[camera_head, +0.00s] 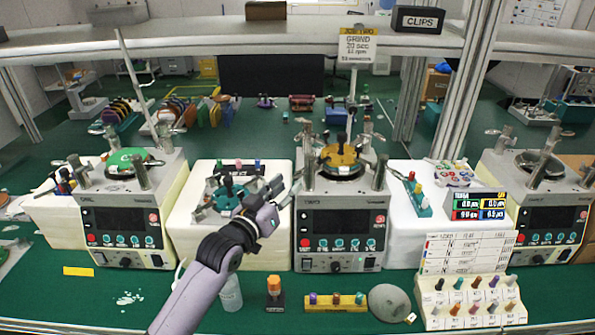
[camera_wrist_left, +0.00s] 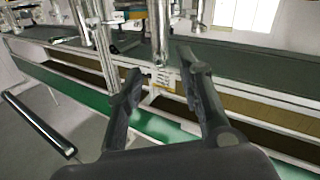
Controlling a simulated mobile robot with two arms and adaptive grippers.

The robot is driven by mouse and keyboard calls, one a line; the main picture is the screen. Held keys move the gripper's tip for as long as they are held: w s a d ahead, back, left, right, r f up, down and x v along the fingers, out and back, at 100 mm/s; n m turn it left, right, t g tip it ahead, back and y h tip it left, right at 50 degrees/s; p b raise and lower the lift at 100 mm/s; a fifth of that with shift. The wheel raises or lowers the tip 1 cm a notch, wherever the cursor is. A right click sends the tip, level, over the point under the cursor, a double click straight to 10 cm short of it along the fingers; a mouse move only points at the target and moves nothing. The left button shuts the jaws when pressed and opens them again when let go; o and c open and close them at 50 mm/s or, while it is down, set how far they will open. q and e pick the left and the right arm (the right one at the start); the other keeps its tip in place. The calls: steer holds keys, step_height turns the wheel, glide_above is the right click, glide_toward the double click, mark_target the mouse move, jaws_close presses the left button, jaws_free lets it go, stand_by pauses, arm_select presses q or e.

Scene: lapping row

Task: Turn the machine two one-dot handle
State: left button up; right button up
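Three lapping machines stand in a row. The middle one (camera_head: 341,229), with a yellow disc (camera_head: 341,158) on top, is likely machine two. Upright metal handles rise at its top corners, including a left one (camera_head: 308,178) and a right one (camera_head: 380,174). Dot marks on them are too small to read. My left gripper (camera_head: 279,189) is just left of this machine, near the left handle. In the left wrist view its fingers (camera_wrist_left: 162,70) are spread, with a metal post (camera_wrist_left: 160,35) beyond and between the tips. I cannot tell contact. My right gripper is out of view.
A white block with a teal fixture (camera_head: 230,195) lies behind my left arm. The left machine (camera_head: 125,220) and right machine (camera_head: 540,205) flank it. A bottle (camera_head: 230,294), an orange-capped item (camera_head: 273,291), a yellow peg strip (camera_head: 335,303) and a grey disc (camera_head: 390,302) stand in front.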

mark_target(298, 173)
arm_select(q)
steer(key=x, duration=0.6)
steer(key=shift+p, duration=0.4)
steer(key=shift+c, duration=0.6)
jaws_close()
